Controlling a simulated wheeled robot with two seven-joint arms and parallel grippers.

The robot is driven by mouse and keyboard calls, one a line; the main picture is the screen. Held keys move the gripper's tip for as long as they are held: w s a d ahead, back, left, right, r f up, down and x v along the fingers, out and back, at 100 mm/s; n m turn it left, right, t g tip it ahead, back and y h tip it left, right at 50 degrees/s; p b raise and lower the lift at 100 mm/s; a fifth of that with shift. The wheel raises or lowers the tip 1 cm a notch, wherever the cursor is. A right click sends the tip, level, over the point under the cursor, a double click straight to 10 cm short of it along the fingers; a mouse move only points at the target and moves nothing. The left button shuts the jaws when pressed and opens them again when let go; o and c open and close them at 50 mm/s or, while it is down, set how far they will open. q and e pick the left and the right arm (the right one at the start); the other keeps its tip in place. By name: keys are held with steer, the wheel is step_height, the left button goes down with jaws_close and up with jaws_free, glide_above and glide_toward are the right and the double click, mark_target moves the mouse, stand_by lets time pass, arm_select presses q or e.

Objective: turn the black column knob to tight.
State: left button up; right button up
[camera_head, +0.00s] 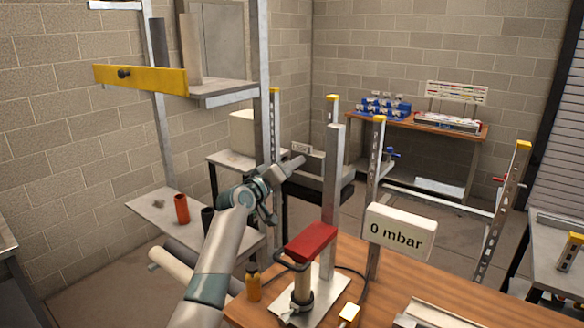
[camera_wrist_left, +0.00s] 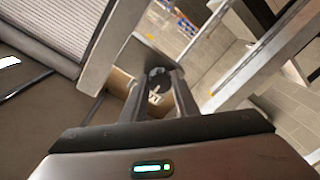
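The black column knob (camera_wrist_left: 157,78) shows in the left wrist view as a dark round shape at the ends of my fingers. A small pale marking (camera_wrist_left: 154,97) shows just below it. My left gripper (camera_wrist_left: 161,88) has its two fingers apart, one on each side of the knob; I cannot tell whether they touch it. In the head view my left gripper (camera_head: 298,162) reaches toward a small label plate (camera_head: 301,149) that seems to read LOOSE. I cannot make out the knob in that view. My right gripper is not in view.
A wooden bench (camera_head: 400,284) with a red-topped stand (camera_head: 310,242) and a 0 mbar display (camera_head: 398,231) lies in front. Metal uprights (camera_head: 333,190) rise close to the right of my gripper. A grey shelf (camera_head: 160,212) with a red cylinder (camera_head: 181,209) is at left.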

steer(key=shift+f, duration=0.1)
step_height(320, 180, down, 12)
steer(key=b, duration=1.2)
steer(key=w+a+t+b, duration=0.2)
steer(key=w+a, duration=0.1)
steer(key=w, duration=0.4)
arm_select(q)
steer(key=shift+w+a+f+m+h+p, duration=0.1)
steer(key=shift+m+h+p, duration=0.3)
steer(key=shift+m, duration=3.55)
steer(key=shift+s+r+m+h+p, duration=0.1)
steer(key=shift+m+p, duration=0.55)
steer(key=shift+m, duration=3.25)
steer(key=shift+w+a+f+m+h+p, duration=0.15)
steer(key=shift+m+p, duration=0.4)
steer(key=shift+m, duration=3.4)
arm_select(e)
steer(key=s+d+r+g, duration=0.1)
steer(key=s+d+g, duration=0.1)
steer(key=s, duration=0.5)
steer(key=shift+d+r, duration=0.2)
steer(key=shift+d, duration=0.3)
arm_select(q)
steer(key=shift+d, duration=0.15)
